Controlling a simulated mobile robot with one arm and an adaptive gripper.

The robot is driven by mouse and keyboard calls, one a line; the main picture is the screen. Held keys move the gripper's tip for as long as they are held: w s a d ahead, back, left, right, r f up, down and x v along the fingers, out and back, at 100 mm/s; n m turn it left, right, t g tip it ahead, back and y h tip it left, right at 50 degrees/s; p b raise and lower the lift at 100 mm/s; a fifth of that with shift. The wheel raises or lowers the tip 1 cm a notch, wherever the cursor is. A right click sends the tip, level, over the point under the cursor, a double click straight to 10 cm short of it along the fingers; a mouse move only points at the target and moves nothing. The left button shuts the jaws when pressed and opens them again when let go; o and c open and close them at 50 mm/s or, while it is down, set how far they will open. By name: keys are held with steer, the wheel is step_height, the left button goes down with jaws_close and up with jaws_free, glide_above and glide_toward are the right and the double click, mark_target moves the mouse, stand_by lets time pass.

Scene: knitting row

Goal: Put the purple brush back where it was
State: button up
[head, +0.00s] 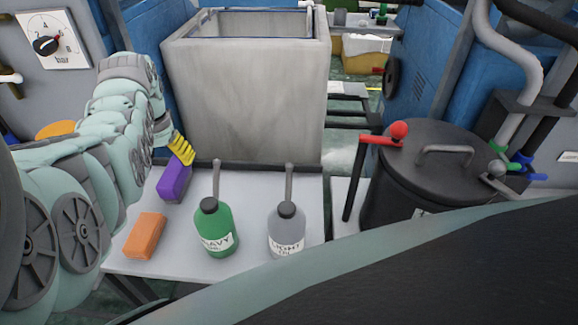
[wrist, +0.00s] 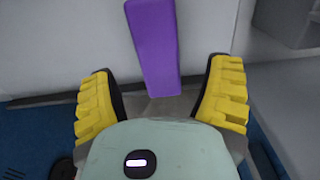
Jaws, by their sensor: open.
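The purple brush (head: 174,184) rests on the light table (head: 253,245) near its back left, behind an orange block. In the wrist view the purple brush (wrist: 153,50) runs from the top edge down to the space between my fingers. My gripper (head: 182,149) has yellow ribbed fingers and is just behind and above the brush in the head view. In the wrist view my gripper (wrist: 161,78) is open, with a gap between each finger and the brush. The brush's near end and bristles cannot be made out clearly.
An orange block (head: 144,236), a green bottle (head: 213,228) and a grey bottle (head: 287,230) stand on the table. A large grey bin (head: 245,100) is behind it. A dark drum (head: 420,185) with a red-knobbed lever (head: 380,138) is at the right.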

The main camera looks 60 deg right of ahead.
mark_target(172, 169)
steer(key=shift+r, duration=2.8)
